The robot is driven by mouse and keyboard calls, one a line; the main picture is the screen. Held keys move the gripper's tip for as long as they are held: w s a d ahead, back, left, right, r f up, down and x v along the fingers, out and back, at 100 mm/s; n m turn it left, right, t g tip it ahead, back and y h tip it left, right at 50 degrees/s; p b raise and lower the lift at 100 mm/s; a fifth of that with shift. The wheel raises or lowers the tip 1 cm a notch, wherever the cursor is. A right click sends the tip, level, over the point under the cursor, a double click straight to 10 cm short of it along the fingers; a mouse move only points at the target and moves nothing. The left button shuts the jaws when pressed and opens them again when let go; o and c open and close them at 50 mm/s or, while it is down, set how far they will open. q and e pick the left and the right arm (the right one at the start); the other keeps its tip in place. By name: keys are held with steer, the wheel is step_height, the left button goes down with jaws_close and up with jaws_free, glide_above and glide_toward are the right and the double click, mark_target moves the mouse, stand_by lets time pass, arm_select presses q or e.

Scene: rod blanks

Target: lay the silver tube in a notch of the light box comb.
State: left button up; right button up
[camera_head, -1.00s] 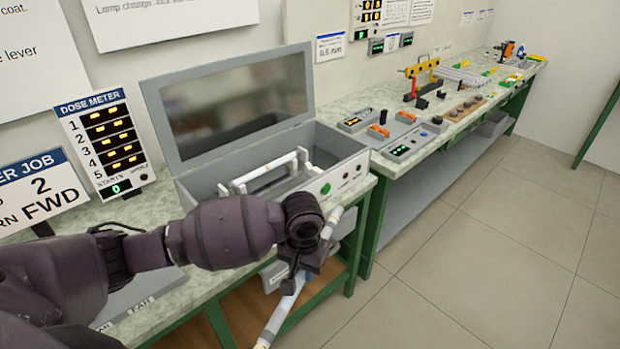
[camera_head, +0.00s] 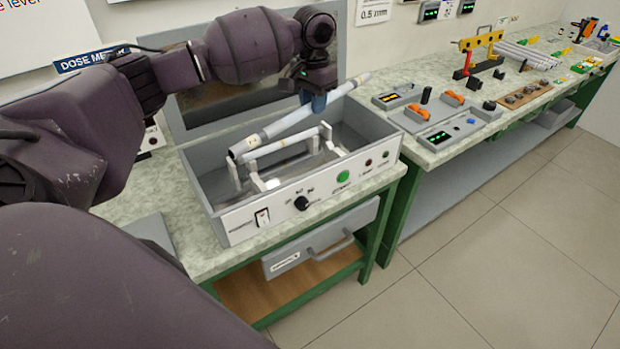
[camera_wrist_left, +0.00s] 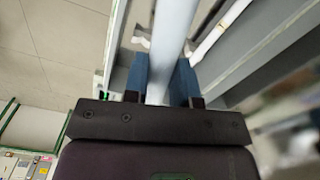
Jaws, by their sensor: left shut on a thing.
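My left gripper (camera_head: 318,102) is shut on the silver tube (camera_head: 285,127), gripping it to the right of its middle. The tube is above the open light box (camera_head: 262,205), slanting from lower left to upper right, apart from the comb as far as I can tell. The white comb (camera_head: 262,185) stands inside the box, and another pale rod (camera_head: 283,146) lies across its supports, below the held tube. In the left wrist view the tube (camera_wrist_left: 173,35) runs between the blue fingers (camera_wrist_left: 161,82), with the other rod (camera_wrist_left: 222,32) to its right. My right gripper is not in view.
The box front has a knob (camera_head: 302,203) and a green button (camera_head: 343,177). A drawer (camera_head: 320,240) is below. Control boxes (camera_head: 450,125) and a yellow-topped rack (camera_head: 480,42) stand on the right bench.

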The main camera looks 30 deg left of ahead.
arm_select(q)
steer(key=shift+s+a+f+m, duration=0.1)
steer(key=shift+a+f+m, duration=0.15)
steer(key=shift+m, duration=0.25)
steer(key=shift+d+f+m, duration=0.1)
steer(key=shift+d+m, duration=0.05)
steer(key=shift+m, duration=0.75)
step_height(320, 180, down, 20)
steer(key=b, duration=0.2)
steer(key=shift+b, duration=0.3)
